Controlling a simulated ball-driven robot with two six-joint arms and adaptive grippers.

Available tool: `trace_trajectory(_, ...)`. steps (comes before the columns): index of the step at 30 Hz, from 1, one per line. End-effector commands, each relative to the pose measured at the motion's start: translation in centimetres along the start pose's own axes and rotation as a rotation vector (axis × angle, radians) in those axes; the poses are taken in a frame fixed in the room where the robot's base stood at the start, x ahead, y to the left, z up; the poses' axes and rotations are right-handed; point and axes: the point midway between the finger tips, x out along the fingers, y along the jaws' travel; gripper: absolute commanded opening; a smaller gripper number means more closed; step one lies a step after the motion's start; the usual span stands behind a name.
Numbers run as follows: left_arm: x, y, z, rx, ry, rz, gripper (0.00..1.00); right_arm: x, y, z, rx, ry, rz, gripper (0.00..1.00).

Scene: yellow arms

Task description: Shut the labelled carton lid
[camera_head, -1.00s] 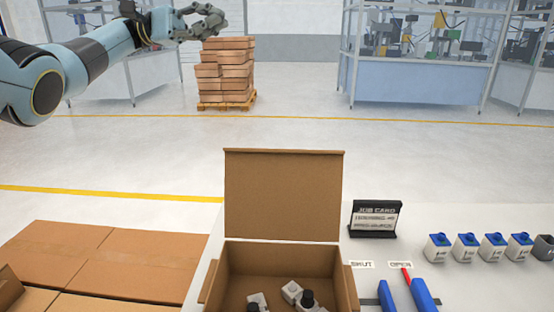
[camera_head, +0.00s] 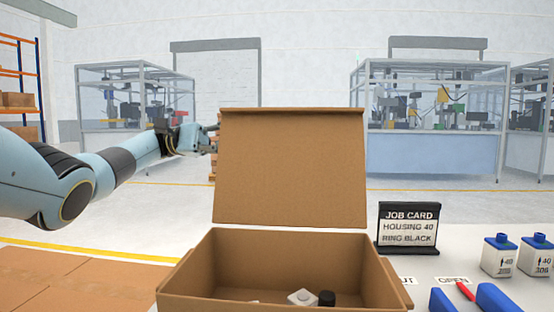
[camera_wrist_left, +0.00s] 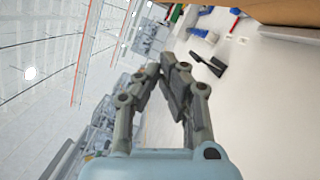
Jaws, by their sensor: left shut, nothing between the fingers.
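The brown cardboard carton (camera_head: 290,262) stands open at the front centre of the head view. Its lid (camera_head: 291,168) stands upright at the back edge. A light part and a black part show inside. My left gripper (camera_head: 212,133) is just left of the lid's upper left edge; whether it touches the lid I cannot tell. In the left wrist view its fingers (camera_wrist_left: 176,70) are closed together with nothing between them. A brown edge, likely the lid (camera_wrist_left: 285,11), crosses that view's top right. My right gripper is not in view.
A job card stand (camera_head: 408,228) is right of the carton on the white table. Blue-capped bottles (camera_head: 500,255) stand further right. A red marker (camera_head: 465,290) lies by the OPEN label (camera_head: 453,280), beside blue blocks (camera_head: 498,298). Flat brown cartons (camera_head: 60,285) lie at lower left.

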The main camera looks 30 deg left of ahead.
Motion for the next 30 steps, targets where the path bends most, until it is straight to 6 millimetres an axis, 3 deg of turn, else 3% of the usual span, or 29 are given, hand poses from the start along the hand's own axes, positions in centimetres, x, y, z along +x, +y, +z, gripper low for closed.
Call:
trace_trajectory(8,2.6,0.0,0.1,0.003,-0.004,-0.001,0.0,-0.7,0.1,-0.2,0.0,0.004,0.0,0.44)
trace_trajectory(19,10.4,0.0,0.2,0.002,-0.003,0.0,0.0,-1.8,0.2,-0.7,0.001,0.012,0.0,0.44)
trace_trajectory(24,10.6,-0.1,2.4,0.001,0.001,-0.002,0.0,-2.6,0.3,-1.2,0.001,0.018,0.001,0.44)
trace_trajectory(30,10.9,-0.1,3.7,0.001,0.0,-0.001,0.0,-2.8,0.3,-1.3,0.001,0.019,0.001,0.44)
